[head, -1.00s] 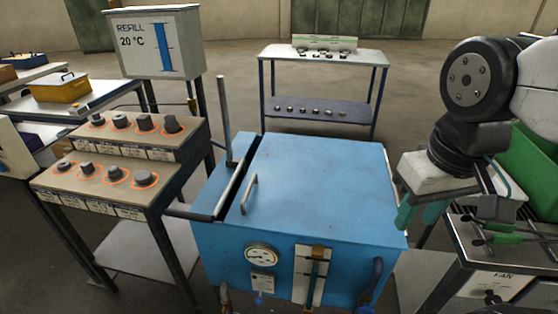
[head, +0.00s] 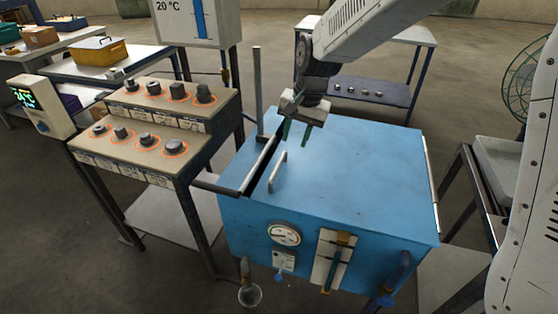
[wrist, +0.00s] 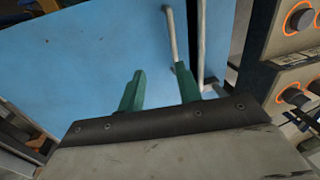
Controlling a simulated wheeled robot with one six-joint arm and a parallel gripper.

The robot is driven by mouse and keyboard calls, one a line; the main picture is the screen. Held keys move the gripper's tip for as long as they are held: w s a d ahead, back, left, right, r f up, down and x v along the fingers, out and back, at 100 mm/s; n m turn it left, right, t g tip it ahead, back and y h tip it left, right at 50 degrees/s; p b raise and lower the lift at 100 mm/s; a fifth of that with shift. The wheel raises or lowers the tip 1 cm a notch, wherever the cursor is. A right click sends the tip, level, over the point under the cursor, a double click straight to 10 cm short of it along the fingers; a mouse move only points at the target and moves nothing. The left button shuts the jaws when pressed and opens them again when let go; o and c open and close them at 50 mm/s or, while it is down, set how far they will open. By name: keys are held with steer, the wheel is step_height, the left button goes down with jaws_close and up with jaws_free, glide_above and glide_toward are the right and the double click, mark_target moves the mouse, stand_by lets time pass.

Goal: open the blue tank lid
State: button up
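The blue tank lid (head: 345,165) lies flat and closed on top of the blue tank (head: 330,245). A grey bar handle (head: 278,171) stands on the lid near its left edge. My gripper (head: 296,134) is above the back left part of the lid, with its green fingers pointing down. The fingers are apart with nothing between them. In the wrist view, my gripper (wrist: 160,88) shows both green fingers spread over the lid (wrist: 90,60). The handle (wrist: 172,38) is just beyond the right finger there. I cannot tell the exact height of the fingers above the lid.
A dark slot and a grey bar (head: 258,165) run along the tank's left side, with an upright post (head: 258,85) behind. A stepped rack of metal pieces (head: 150,125) stands to the left. A low shelf table (head: 375,95) is behind. A fan (head: 530,80) is at right.

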mark_target(278, 165)
steer(key=a+f, duration=0.1)
steer(key=f, duration=0.2)
steer(key=w+a+f, duration=0.1)
steer(key=f, duration=0.3)
steer(key=w+a+f, duration=0.1)
steer(key=a+f, duration=0.1)
steer(key=f, duration=0.2)
steer(key=shift+w+a, duration=0.1)
steer(key=shift+w, duration=0.1)
steer(key=shift+r, duration=0.1)
jaws_close()
